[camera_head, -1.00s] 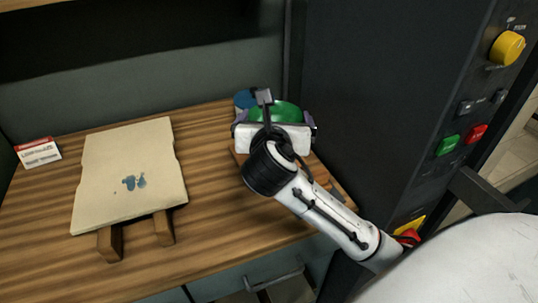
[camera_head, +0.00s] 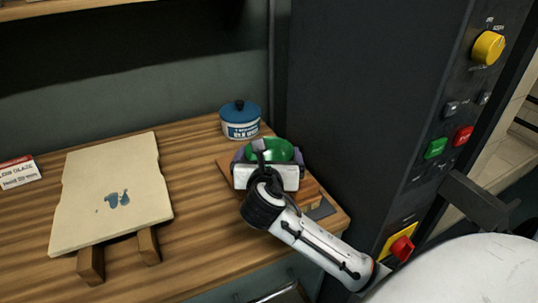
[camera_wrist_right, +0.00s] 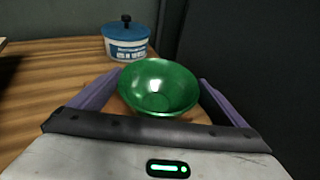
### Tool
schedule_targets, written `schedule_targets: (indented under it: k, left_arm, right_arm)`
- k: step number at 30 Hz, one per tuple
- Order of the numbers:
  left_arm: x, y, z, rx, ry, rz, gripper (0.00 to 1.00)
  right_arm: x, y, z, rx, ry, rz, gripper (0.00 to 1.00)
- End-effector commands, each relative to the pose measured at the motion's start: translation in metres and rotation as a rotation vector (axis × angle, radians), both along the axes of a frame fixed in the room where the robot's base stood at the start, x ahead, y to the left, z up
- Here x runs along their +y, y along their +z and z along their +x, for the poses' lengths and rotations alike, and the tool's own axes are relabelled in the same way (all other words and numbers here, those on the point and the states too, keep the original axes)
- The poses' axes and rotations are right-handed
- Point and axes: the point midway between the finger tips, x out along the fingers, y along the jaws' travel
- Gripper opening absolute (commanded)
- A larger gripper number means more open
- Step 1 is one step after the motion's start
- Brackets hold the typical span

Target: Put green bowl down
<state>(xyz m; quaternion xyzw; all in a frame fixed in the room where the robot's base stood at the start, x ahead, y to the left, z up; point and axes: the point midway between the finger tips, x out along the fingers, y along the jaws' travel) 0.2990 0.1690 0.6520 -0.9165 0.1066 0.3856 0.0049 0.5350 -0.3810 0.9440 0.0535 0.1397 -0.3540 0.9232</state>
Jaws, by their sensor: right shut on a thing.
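The green bowl (camera_head: 281,150) is upright between the fingers of my right gripper (camera_head: 268,158), and part of it is hidden behind the gripper's white body in the head view. In the right wrist view the shiny green bowl (camera_wrist_right: 158,86) has one purple finger on each side, and the gripper (camera_wrist_right: 155,100) is shut on it. The bowl is over a wooden board (camera_head: 316,208) at the right end of the table. I cannot tell whether its base touches the board. My left gripper is not in view.
A blue-lidded jar (camera_head: 241,122) stands on the wooden table (camera_head: 200,200) just behind the bowl. A pale slab (camera_head: 110,190) on wooden supports lies at left, beside a red and white box (camera_head: 18,172). A dark cabinet with buttons (camera_head: 360,110) rises close on the right.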

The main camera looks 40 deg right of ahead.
Motion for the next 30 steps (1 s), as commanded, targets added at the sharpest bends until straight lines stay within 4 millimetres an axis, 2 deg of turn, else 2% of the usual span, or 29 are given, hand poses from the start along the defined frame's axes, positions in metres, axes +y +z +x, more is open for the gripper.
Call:
schedule_targets:
  k: [6, 7, 17, 20, 30]
  left_arm:
    - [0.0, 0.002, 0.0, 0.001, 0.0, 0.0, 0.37]
    - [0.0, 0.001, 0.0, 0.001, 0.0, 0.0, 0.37]
    - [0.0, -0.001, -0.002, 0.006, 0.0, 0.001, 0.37]
    - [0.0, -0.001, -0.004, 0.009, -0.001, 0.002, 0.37]
    - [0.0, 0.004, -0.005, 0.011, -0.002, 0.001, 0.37]
  right_arm:
    - [0.0, 0.001, 0.0, -0.003, 0.0, -0.001, 0.66]
    - [0.0, -0.001, 0.0, 0.0, 0.0, 0.0, 0.99]
    - [0.002, 0.002, -0.002, -0.001, 0.001, 0.001, 1.0]
    - [0.011, 0.007, -0.011, -0.002, 0.003, 0.001, 1.0]
    - [0.057, 0.028, -0.061, -0.002, 0.002, 0.003, 1.0]
